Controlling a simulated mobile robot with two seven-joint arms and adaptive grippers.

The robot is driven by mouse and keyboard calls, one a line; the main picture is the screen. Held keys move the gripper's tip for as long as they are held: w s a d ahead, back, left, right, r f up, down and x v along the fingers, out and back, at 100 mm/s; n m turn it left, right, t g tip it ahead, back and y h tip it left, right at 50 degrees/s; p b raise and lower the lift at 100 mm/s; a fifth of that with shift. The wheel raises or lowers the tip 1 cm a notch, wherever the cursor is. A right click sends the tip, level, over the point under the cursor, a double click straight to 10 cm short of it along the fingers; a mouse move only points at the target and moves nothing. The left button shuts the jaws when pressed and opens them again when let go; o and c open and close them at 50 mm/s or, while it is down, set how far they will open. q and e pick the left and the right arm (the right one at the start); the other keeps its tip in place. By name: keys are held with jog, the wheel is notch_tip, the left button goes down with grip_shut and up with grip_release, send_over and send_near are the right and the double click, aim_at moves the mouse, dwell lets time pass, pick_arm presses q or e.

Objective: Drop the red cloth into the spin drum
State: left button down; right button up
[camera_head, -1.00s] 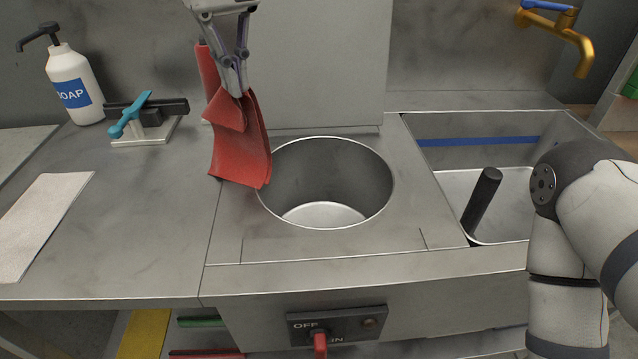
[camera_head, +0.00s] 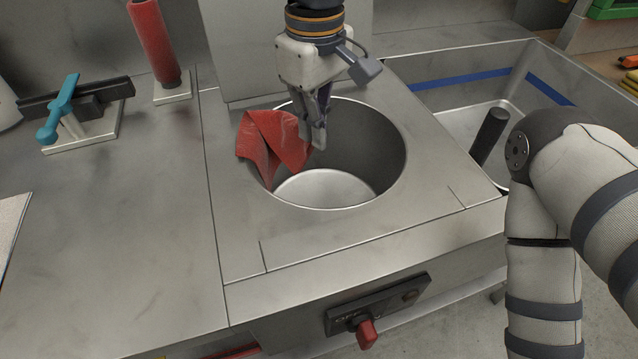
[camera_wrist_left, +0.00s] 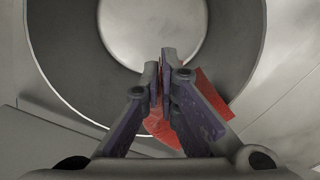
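The red cloth (camera_head: 268,142) hangs folded at the left rim of the spin drum (camera_head: 377,150), part over the opening and part over the steel outside it. My left gripper (camera_head: 318,138) points down over the drum's opening and is shut on a corner of the cloth. In the left wrist view, the fingertips (camera_wrist_left: 161,72) are close together with red cloth (camera_wrist_left: 213,92) between and behind them, and the drum's inner wall (camera_wrist_left: 70,58) lies beyond. The drum's visible floor is empty. My right arm shows at the right; its gripper is out of view.
A teal-handled fixture (camera_head: 60,108) and a red upright cylinder (camera_head: 153,42) stand to the left. A sink basin (camera_head: 450,92) with a black rod (camera_head: 490,135) lies right of the drum. A control panel with a red knob (camera_head: 366,333) is on the front. The left counter is mostly clear.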

pick_arm(q)
notch_tip(320, 180, down, 3)
jog(key=shift+r+b, duration=0.1)
jog(key=shift+b, duration=0.25)
pick_arm(e)
jog(key=shift+s+f, duration=0.55)
pick_arm(q)
jog(key=shift+c, duration=2.4)
grip_release()
notch_tip(320, 180, up, 6)
jog(key=shift+f+p, duration=0.25)
jog(key=shift+p, duration=0.6)
pick_arm(e)
jog(key=shift+w+r, duration=1)
